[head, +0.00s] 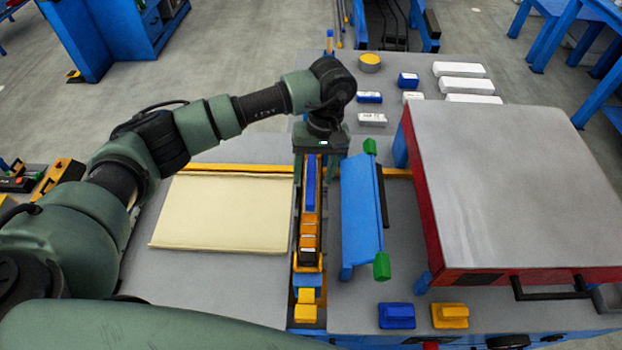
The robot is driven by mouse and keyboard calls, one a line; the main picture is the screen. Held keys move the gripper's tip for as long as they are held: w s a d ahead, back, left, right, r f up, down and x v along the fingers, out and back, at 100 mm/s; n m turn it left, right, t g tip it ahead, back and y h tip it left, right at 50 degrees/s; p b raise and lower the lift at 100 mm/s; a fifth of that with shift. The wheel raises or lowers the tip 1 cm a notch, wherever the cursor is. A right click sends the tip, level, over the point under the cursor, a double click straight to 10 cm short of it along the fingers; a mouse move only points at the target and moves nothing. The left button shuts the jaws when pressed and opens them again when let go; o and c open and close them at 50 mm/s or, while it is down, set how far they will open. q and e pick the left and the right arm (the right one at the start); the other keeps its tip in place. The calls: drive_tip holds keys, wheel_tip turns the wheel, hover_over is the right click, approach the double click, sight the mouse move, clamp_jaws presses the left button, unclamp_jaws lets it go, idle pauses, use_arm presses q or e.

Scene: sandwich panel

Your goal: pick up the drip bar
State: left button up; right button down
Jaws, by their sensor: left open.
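My left gripper (318,172) points down over the top end of a narrow rack in the middle of the table. Its jaws are open, with one finger on each side of the rack. A long blue bar (310,187) lies lengthwise in that rack, partly under the gripper. A blue piece with green ends (361,215) stands just right of the rack, apart from the gripper. No label shows which of these is the drip bar. Any contact between the fingers and the blue bar is hidden. My right gripper is not in view.
A cream panel (225,212) lies left of the rack. A big red press with a grey top (515,185) stands close on the right. Blue (396,316) and yellow (450,316) blocks sit at the front. White blocks (463,84) lie at the back.

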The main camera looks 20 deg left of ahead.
use_arm(q)
drive_tip(key=shift+s+a+f, duration=0.1)
drive_tip(key=shift+f, duration=0.9)
clamp_jaws()
